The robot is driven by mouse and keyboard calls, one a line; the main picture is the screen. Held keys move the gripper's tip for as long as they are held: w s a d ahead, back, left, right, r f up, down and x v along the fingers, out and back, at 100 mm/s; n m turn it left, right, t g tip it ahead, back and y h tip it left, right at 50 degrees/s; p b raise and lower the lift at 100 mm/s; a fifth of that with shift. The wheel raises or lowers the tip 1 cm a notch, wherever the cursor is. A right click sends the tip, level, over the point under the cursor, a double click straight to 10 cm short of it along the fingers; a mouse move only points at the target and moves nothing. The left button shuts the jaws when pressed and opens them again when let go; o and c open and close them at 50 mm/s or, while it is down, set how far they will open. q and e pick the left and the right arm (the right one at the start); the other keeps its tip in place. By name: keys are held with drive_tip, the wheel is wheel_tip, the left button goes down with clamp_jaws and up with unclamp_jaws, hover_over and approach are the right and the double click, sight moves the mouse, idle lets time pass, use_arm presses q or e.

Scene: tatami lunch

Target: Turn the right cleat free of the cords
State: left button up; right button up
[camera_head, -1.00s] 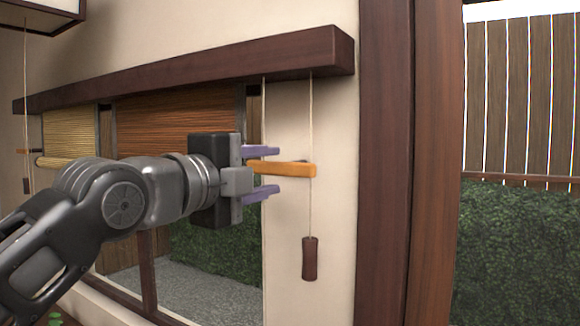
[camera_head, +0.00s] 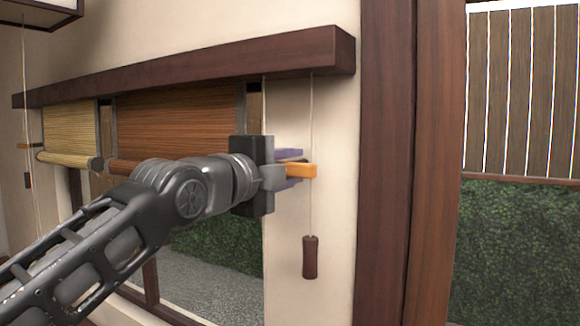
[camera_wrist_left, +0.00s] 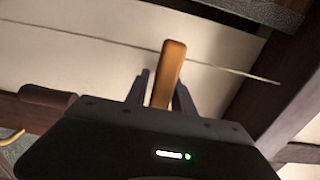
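The right cleat (camera_head: 301,170) is an orange bar on the pale wall beside the window. Its right end lies at the right-hand cord (camera_head: 311,120). In the left wrist view the cleat (camera_wrist_left: 168,72) stands lengthwise between my two purple fingers, with a cord (camera_wrist_left: 215,67) crossing behind it. My left gripper (camera_head: 288,169) has one finger above and one below the cleat and hides its left part. The fingers are close to its sides; I cannot tell whether they press on it. My right gripper is not in view.
A dark wooden pull (camera_head: 310,258) hangs on the right cord below the cleat. A dark beam (camera_head: 200,65) runs above, with blinds (camera_head: 175,125) under it. A thick wooden post (camera_head: 384,160) stands to the right. Another small cleat (camera_head: 30,145) is at far left.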

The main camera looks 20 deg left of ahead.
use_arm(q)
clamp_jaws()
drive_tip(key=shift+f+n, duration=0.1)
drive_tip(key=shift+n, duration=0.4)
drive_tip(key=n+b, duration=0.1)
drive_tip(key=n, duration=0.1)
drive_tip(key=shift+n+b, duration=0.35)
drive_tip(key=shift+n, duration=0.05)
drive_tip(key=n+b, duration=0.1)
drive_tip(key=n, duration=0.2)
drive_tip(key=shift+n, duration=0.3)
drive_tip(key=n+b, duration=0.1)
drive_tip(key=n, duration=0.9)
drive_tip(key=shift+n, duration=0.3)
